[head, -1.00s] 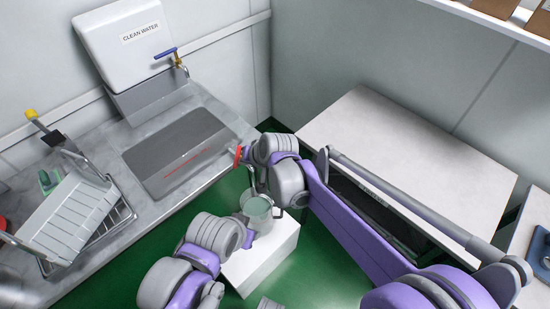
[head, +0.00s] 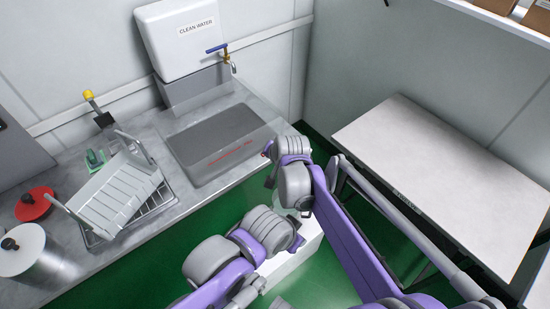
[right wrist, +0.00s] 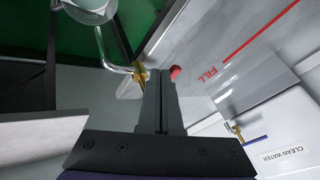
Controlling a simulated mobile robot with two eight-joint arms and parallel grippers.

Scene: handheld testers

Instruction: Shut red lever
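The red lever (right wrist: 175,72) shows in the right wrist view as a small red end just right of my fingertips, beside a brass valve (right wrist: 139,76) with a bent metal pipe. In the head view only a speck of red shows at the counter's front edge, mostly hidden by my right wrist. My right gripper (right wrist: 161,76) has its fingers together, close to the lever; I cannot tell whether they touch it. My left arm is at the lower centre of the head view. Its gripper's fingers are not clearly visible behind the wrist.
A sink with a red fill line (head: 225,148) is in the counter, below a clean water tank (head: 182,38) with a blue-handled tap (head: 226,54). A clear container (head: 297,212) stands on a white block (head: 310,240), partly hidden. A dish rack (head: 125,205) is left; a bare white table (head: 440,165) is right.

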